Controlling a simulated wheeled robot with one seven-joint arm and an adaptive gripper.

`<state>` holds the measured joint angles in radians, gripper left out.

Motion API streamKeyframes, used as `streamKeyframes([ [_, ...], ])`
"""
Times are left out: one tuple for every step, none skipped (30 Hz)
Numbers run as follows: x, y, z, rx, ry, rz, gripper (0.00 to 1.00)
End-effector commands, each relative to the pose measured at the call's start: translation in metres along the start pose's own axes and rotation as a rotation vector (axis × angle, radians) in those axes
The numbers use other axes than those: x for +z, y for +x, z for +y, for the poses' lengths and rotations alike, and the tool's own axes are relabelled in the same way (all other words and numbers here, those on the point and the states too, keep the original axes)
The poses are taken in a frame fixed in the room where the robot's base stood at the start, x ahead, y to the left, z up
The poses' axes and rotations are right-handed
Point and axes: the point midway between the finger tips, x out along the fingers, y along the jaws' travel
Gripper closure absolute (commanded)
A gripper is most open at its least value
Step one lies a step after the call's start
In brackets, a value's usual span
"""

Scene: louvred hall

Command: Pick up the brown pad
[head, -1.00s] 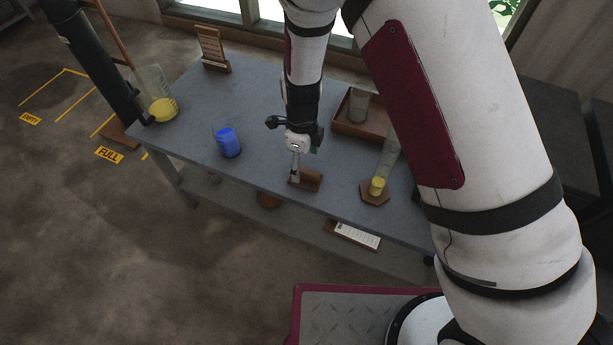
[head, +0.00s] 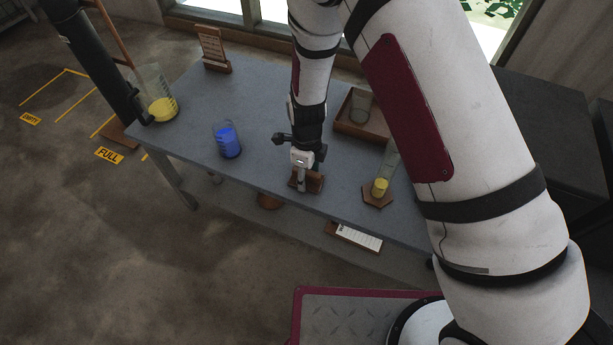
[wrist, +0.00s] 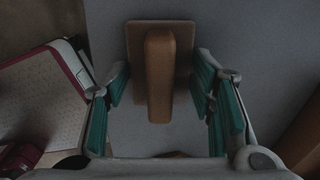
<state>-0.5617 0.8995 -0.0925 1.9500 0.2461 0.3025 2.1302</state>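The brown pad (wrist: 159,85) shows in the wrist view as an upright-looking brown block on a flat, darker brown plate (wrist: 134,55). In the head view the brown pad (head: 313,181) is near the table's front edge, partly hidden by my gripper (head: 302,183). In the wrist view my gripper (wrist: 160,88) is open. Its green-lined fingers stand on the left and right of the block, with a visible gap on both sides. I cannot tell the exact height of the fingertips.
On the grey table (head: 262,110) stand a beaker of blue liquid (head: 228,140), a yellow-filled beaker (head: 162,108), a cylinder with yellow liquid (head: 381,186) on a wooden hexagon (head: 375,200), and a wooden tray (head: 345,125) holding a glass. A small wooden sign (head: 213,48) stands at the back left.

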Motion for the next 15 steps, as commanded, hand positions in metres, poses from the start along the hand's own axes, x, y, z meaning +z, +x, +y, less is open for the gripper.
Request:
streamKeyframes([
  [0.0,0.0002,0.0,0.0,0.0,0.0,0.72],
  [-0.0001,0.0002,0.0,0.0,0.0,0.0,0.78],
  [-0.0001,0.0003,0.0001,0.0,0.0,0.0,0.78],
  [-0.0001,0.0003,0.0,0.0,0.0,0.0,0.78],
  [-0.0001,0.0002,0.0,0.0,0.0,0.0,0.78],
  [-0.0001,0.0003,0.0001,0.0,0.0,0.0,0.78],
  [-0.0001,0.0003,0.0001,0.0,0.0,0.0,0.78],
  [-0.0001,0.0003,0.0,0.0,0.0,0.0,0.78],
  [-0.0001,0.0003,0.0001,0.0,0.0,0.0,0.78],
  [-0.0001,0.0002,0.0001,0.0,0.0,0.0,0.78],
  [-0.0001,-0.0001,0.0001,0.0,0.0,0.0,0.78],
  [0.0,-0.001,0.0001,0.0,0.0,0.0,0.78],
  [0.0,-0.0019,0.0001,0.0,0.0,0.0,0.78],
  [0.0001,-0.0032,0.0,-0.001,-0.001,0.0,0.78],
  [0.0003,-0.0055,0.0,-0.001,-0.001,0.0,0.78],
])
